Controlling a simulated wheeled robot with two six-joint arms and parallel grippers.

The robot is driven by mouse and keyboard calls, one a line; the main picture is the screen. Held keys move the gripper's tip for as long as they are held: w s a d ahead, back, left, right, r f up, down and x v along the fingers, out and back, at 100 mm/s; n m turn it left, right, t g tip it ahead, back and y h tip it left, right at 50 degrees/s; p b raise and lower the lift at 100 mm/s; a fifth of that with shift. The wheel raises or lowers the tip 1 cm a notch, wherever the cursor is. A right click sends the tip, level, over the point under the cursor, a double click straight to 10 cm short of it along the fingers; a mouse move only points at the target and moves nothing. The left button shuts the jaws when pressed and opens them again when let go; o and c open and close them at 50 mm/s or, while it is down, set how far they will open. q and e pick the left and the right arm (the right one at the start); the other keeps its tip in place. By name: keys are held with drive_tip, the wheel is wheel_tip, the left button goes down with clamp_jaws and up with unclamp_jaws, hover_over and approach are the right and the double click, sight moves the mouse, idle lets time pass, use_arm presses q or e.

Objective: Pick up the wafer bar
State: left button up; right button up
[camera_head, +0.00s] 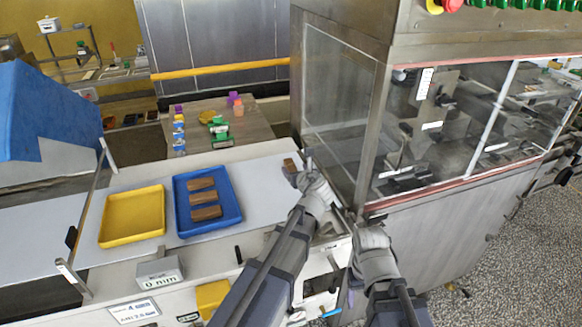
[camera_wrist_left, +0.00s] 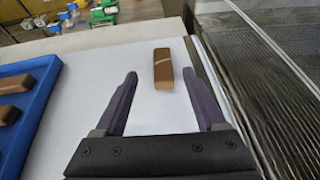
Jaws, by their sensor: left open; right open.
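A brown wafer bar (camera_wrist_left: 163,66) with a pale diagonal stripe and a pale near end lies on the white belt. In the head view the wafer bar (camera_head: 289,164) is at the belt's right end, partly hidden by my left gripper (camera_head: 299,170). In the left wrist view my left gripper (camera_wrist_left: 160,77) is open. The bar shows between its fingertips and reaches past them, with gaps on both sides; I cannot tell the height between them. My right gripper (camera_head: 371,240) is open, nearer the front and right, away from the bar.
A blue tray (camera_head: 235,216) with several brown bars stands left of the gripper, beside an empty yellow tray (camera_head: 104,228). The steel machine with clear panels (camera_head: 337,100) stands close on the right. A dark wire mesh (camera_wrist_left: 270,80) shows at right in the wrist view.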

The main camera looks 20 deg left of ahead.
sight(291, 166)
use_arm(q)
drive_tip(key=shift+x, duration=1.1)
drive_tip(key=shift+w+f+b, duration=0.3)
drive_tip(key=shift+f+b, duration=0.15)
drive_tip(key=shift+b, duration=0.15)
drive_tip(key=b+x, duration=0.2)
drive_tip(key=x, duration=0.1)
drive_tip(key=shift+w+f, duration=0.25)
drive_tip(key=shift+f, duration=0.1)
drive_tip(key=shift+w+a+f, duration=0.1)
drive_tip(key=shift+w+a, duration=0.05)
drive_tip(key=shift+w, duration=0.1)
drive_tip(key=shift+s, duration=0.1)
drive_tip(key=shift+c, duration=0.4)
drive_tip(key=c, duration=1)
